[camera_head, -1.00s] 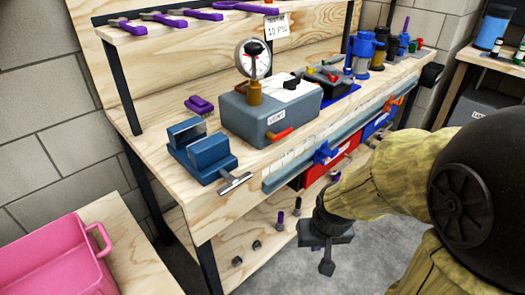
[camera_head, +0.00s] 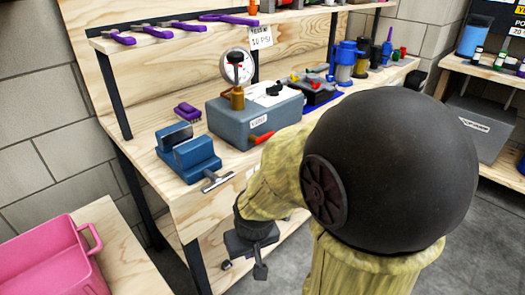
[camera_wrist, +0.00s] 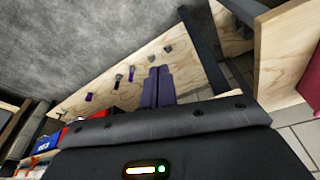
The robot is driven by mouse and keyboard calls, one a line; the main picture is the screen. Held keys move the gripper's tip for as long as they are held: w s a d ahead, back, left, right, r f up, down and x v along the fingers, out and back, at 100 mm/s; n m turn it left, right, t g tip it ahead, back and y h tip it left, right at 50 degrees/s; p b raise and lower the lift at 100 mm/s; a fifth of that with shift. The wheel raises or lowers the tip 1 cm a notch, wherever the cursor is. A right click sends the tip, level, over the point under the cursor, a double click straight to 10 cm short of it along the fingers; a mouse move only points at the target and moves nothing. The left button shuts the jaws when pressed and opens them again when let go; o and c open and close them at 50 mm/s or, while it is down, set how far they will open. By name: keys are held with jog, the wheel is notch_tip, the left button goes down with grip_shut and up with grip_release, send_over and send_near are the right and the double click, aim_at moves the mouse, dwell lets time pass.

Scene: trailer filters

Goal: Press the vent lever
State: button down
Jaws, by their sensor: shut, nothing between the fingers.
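The vent lever (camera_head: 261,138) is a short red-orange handle on the front face of a grey-blue box (camera_head: 228,124), beside a label reading VENT. A round dial gauge (camera_head: 237,66) and a black knob stand on top of the box. My gripper (camera_head: 260,270) hangs below and in front of the bench top, lower than the lever and apart from it. In the wrist view its two dark fingers (camera_wrist: 158,87) lie together, shut and empty. The wrist view does not show the lever.
A blue vise (camera_head: 189,153) with a metal T-handle stands at the bench's front left corner. A pink bin (camera_head: 45,262) is at lower left. Blue and dark pumps (camera_head: 346,62) stand at the back right. My arm hides much of the bench's front right.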

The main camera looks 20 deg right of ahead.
dwell(0.3)
jog(key=w+d+r+m+t+y+p, duration=0.1)
jog(key=w+m+y+p, duration=0.3)
jog(key=m+y+p, duration=0.5)
jog(key=w+r+m+t+y+p, duration=0.15)
jog(key=w+m+y+p, duration=0.25)
jog(key=m+y+p, duration=0.45)
jog(key=w+d+r+m+t+h+p, duration=0.1)
jog(key=w+d+m+t+h, duration=0.1)
jog(key=d+m+t+h, duration=0.2)
jog(key=w+d+r+m+t+h+p, duration=0.1)
jog(key=d+m+t+h, duration=0.3)
jog(key=d+m+t, duration=0.6)
jog(key=w+d+t, duration=0.1)
jog(key=d+t, duration=0.1)
jog(key=t, duration=0.4)
jog(key=shift+w+d+r+m+h, duration=0.2)
jog(key=shift+d+r+m+h, duration=0.15)
jog(key=shift+d, duration=0.05)
